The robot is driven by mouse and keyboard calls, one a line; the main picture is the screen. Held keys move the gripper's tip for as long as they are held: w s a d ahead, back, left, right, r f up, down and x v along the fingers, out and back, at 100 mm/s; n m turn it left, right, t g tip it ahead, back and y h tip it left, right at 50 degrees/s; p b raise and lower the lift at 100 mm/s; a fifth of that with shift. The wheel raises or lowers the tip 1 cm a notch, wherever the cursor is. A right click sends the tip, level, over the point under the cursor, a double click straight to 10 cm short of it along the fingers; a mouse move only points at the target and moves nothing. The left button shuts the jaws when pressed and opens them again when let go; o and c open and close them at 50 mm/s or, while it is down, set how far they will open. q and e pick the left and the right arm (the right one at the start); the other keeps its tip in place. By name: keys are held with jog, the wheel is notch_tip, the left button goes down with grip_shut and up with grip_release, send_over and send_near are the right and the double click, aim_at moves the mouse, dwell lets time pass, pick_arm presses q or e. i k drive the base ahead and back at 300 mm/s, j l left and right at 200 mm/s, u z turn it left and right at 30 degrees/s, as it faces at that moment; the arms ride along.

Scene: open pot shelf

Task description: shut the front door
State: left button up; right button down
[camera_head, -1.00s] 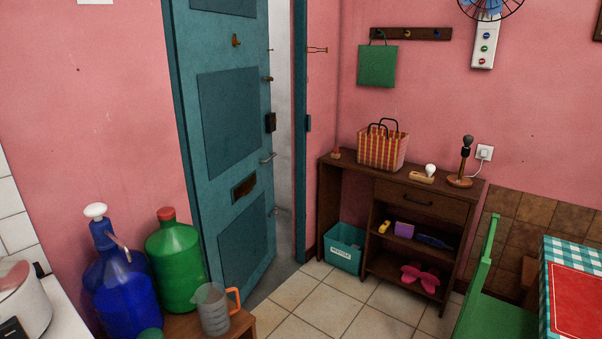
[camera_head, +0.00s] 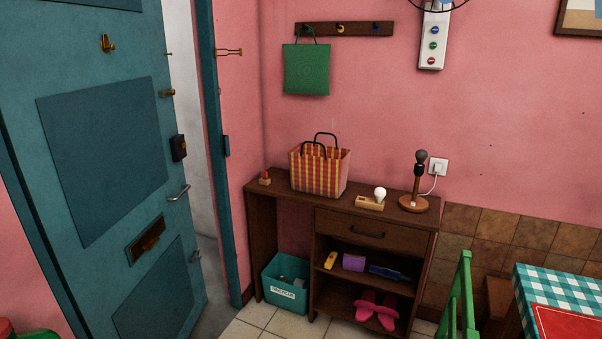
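The teal front door (camera_head: 102,180) stands ajar on the left of the head view. A strip of pale light wall shows through the gap between its right edge and the teal door frame (camera_head: 222,150). The door carries a dark lock box (camera_head: 178,148), a metal lever handle (camera_head: 179,193), a brass hook near the top and a brass mail slot (camera_head: 147,242). Neither of my grippers is in the view.
A brown wooden shelf (camera_head: 378,236) stands right of the door with a striped basket (camera_head: 320,172) on top. A teal recycling bin (camera_head: 285,285) sits on the tiled floor near the frame. A green chair (camera_head: 462,300) and a table with a checked cloth (camera_head: 560,288) are at the right.

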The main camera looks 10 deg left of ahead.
aim_at(92, 139)
jog(key=i+u, duration=0.25)
jog(key=i, duration=0.4)
jog(key=i+l+u, duration=0.25)
jog(key=i, duration=0.35)
jog(key=i+j+u, duration=0.15)
jog(key=i+u, duration=0.35)
jog(key=i+l+u, duration=0.1)
jog(key=i+u, duration=0.75)
jog(key=i+l+u, duration=0.1)
jog(key=i+u, duration=0.3)
jog(key=k, duration=0.1)
